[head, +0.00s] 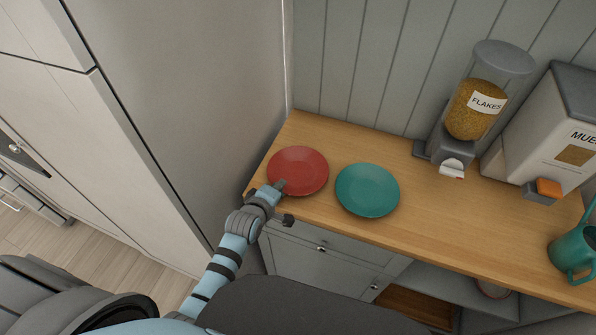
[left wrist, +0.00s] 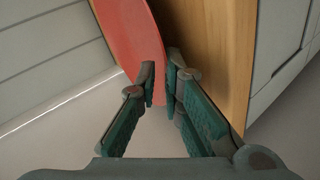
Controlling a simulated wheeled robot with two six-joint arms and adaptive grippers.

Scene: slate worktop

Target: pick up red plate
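The red plate (head: 298,170) lies flat on the wooden counter near its left end. In the left wrist view the red plate (left wrist: 135,35) reaches down to the fingertips. My left gripper (head: 284,203) is at the plate's near rim, at the front edge of the counter. One finger overlaps the rim and the other hangs in front of the counter edge. In the left wrist view the left gripper (left wrist: 162,82) has its fingers apart with the rim between the tips. I cannot see firm contact on both sides. My right gripper is not in view.
A teal plate (head: 367,190) lies just right of the red one. A tall cabinet side (head: 215,90) closes off the left.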

